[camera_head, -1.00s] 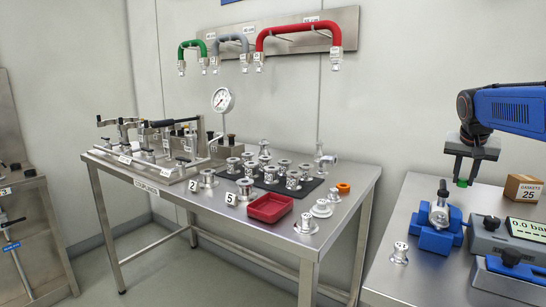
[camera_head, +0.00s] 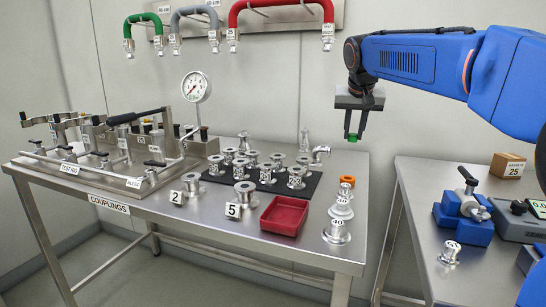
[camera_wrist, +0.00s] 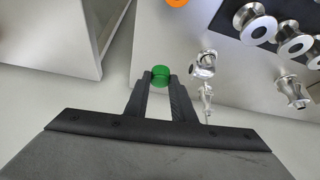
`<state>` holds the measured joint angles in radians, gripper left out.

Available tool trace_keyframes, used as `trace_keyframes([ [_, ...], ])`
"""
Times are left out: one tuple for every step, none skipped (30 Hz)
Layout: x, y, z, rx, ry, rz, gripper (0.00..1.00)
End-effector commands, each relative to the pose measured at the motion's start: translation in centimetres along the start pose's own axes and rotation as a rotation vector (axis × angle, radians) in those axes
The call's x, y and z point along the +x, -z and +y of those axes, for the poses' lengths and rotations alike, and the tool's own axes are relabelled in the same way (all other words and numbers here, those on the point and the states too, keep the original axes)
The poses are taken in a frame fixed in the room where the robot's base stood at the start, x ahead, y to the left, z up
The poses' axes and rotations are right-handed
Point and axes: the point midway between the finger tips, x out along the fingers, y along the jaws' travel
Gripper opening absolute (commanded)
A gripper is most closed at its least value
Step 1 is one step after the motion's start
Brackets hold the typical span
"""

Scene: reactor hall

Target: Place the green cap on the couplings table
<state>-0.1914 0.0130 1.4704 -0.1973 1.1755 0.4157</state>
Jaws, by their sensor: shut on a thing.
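My gripper (camera_head: 357,122) is shut on the green cap (camera_head: 353,137), high in the air near the right end of the couplings table (camera_head: 190,206). In the wrist view the round green cap (camera_wrist: 160,76) sits between the two black fingertips. The steel table carries a "COUPLINGS" label on its front edge.
A red tray (camera_head: 285,214) stands at the table's front, with steel fittings (camera_head: 337,232) to its right. Several more fittings crowd a black mat (camera_head: 262,180). A second bench (camera_head: 415,262) with blue devices stands right, across a gap. Bare tabletop shows at the front.

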Motion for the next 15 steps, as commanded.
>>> trace_keyframes([
  [0.1, 0.0, 0.0, 0.0, 0.0, 0.0, 0.02],
  [0.1, -0.1, 0.0, 0.0, 0.0, -0.001, 0.02],
  [0.4, -0.2, 0.0, 0.0, -0.001, -0.001, 0.02],
  [0.7, -0.3, 0.0, 0.0, -0.001, -0.001, 0.02],
  [1.0, -0.5, 0.0, 0.0, -0.001, -0.001, 0.02],
  [1.6, -0.9, 0.1, 0.0, -0.001, -0.002, 0.02],
  [2.0, -1.1, 0.1, 0.0, -0.001, -0.002, 0.02],
  [2.5, -1.4, 0.1, -0.001, -0.001, -0.002, 0.02],
  [3.1, -1.7, 0.1, -0.001, -0.001, -0.003, 0.02],
  [3.5, -2.0, 0.1, -0.001, -0.001, -0.002, 0.02],
  [3.9, -2.2, 0.1, 0.0, -0.001, -0.002, 0.02],
  [4.3, -2.4, 0.1, 0.0, -0.001, -0.002, 0.02],
  [4.5, -2.6, 0.1, 0.0, -0.001, -0.002, 0.02],
  [4.8, -2.7, 0.1, 0.0, -0.001, -0.001, 0.02],
  [5.0, -2.8, 0.1, 0.001, -0.001, 0.0, 0.02],
])
